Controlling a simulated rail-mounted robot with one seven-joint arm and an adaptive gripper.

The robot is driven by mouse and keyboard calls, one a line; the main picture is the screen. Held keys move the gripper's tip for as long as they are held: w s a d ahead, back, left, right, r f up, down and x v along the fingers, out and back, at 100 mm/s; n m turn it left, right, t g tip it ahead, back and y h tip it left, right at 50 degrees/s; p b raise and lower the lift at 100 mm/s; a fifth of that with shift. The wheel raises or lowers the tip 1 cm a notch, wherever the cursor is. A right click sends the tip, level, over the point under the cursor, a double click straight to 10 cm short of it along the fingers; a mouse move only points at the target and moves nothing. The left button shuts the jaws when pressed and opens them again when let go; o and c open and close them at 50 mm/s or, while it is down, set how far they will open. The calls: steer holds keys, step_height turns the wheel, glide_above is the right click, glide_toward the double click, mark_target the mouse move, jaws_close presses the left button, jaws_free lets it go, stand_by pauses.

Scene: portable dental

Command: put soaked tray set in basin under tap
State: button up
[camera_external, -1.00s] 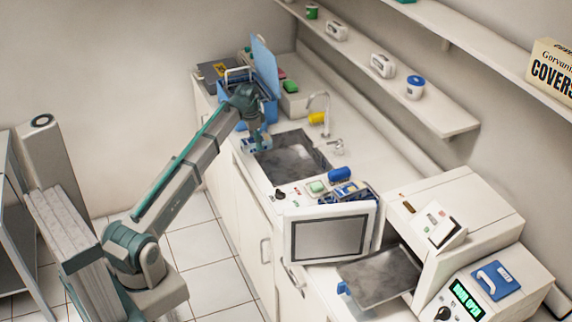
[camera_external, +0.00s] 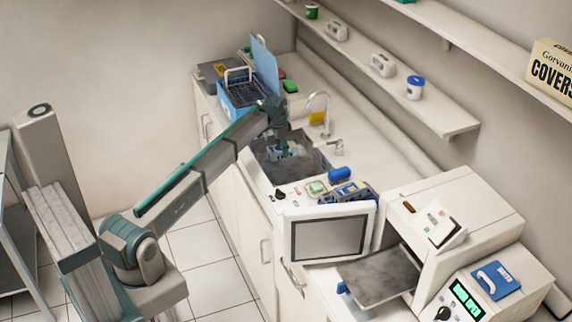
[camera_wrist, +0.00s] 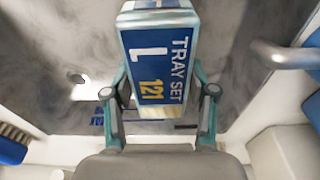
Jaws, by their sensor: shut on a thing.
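My gripper (camera_wrist: 160,110) is shut on the tray set (camera_wrist: 160,60), a blue and white block whose label reads "TRAY SET L 121" in the wrist view. In the external view my gripper (camera_external: 283,148) points down over the grey basin (camera_external: 309,165), and the tray set (camera_external: 272,155) shows low at its fingertips, within the basin's outline. I cannot tell whether it touches the basin floor. The drain (camera_wrist: 77,79) is left of the tray set.
A blue bath (camera_external: 237,97) with a raised lid and wire basket stands beyond the basin. A blue brush (camera_external: 339,173), a green item (camera_external: 317,187) and a screen unit (camera_external: 330,236) are on the near side.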

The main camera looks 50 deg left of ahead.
steer(key=shift+w+a+f, duration=0.1)
steer(key=shift+w+f, duration=0.45)
steer(key=shift+f+p, duration=0.95)
steer(key=shift+f, duration=0.75)
steer(key=shift+f, duration=0.15)
steer(key=o, duration=1.4)
steer(key=shift+c, duration=0.2)
steer(key=r+b, duration=0.1)
steer(key=r, duration=0.3)
steer(key=s+r+b, duration=0.1)
steer(key=r, duration=0.7)
steer(key=shift+s+a+r+b, duration=0.15)
steer(key=shift+a+b, duration=0.05)
steer(key=shift+b, duration=0.2)
